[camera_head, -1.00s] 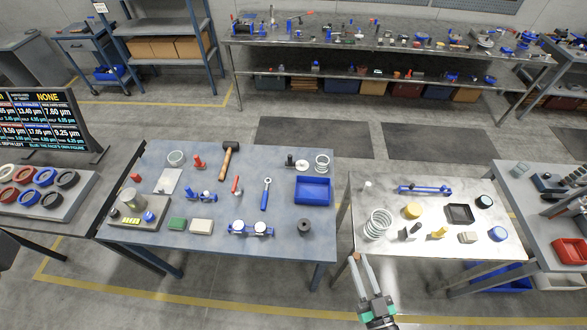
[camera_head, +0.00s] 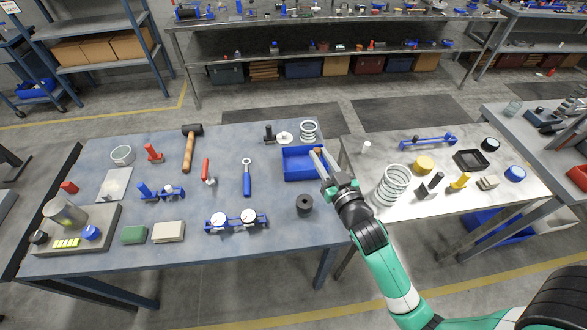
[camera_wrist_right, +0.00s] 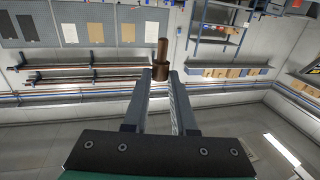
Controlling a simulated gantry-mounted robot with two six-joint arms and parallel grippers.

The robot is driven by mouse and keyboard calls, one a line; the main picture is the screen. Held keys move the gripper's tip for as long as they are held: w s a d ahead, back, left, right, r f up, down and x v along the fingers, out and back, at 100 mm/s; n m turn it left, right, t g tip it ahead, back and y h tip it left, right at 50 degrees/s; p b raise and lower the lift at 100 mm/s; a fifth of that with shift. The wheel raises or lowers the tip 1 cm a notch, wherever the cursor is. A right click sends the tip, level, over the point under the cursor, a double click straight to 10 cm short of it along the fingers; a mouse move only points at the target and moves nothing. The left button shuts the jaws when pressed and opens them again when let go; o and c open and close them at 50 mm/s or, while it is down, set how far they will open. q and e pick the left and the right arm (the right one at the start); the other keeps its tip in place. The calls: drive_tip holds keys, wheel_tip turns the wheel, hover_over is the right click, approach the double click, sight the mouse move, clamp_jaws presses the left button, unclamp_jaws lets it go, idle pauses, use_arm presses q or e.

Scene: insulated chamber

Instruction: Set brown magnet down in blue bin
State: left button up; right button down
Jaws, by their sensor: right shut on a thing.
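The blue bin (camera_head: 298,174) sits near the right end of the blue-grey table and looks empty where I can see into it. My right gripper (camera_head: 323,162) reaches in from the lower right, its fingertips overlapping the bin's right side in the head view. In the right wrist view my right gripper (camera_wrist_right: 162,78) is shut on the brown magnet (camera_wrist_right: 162,68), a small brown cylinder with a thinner stem, at its fingertips. The height of the magnet above the bin is hard to tell. My left gripper is not in view.
A white spring (camera_head: 308,131) and a white disc (camera_head: 285,138) stand behind the bin. A dark cylinder with a hole (camera_head: 304,205) stands in front of it. A blue-handled wrench (camera_head: 247,178) lies to its left. The white table (camera_head: 440,205) holds several small parts.

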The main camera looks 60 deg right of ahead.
drive_tip(key=shift+w+d+f+b, duration=1.45)
drive_tip(key=shift+d+f, duration=0.3)
drive_tip(key=shift+f, duration=0.6)
drive_tip(key=shift+w+d+f+b, duration=1.35)
drive_tip(key=shift+w+d+f, duration=0.3)
drive_tip(key=shift+f, duration=0.75)
drive_tip(key=shift+w+d+f+b, duration=1.4)
drive_tip(key=shift+d+f, duration=0.4)
drive_tip(key=shift+f, duration=0.55)
drive_tip(key=c, duration=0.7)
unclamp_jaws()
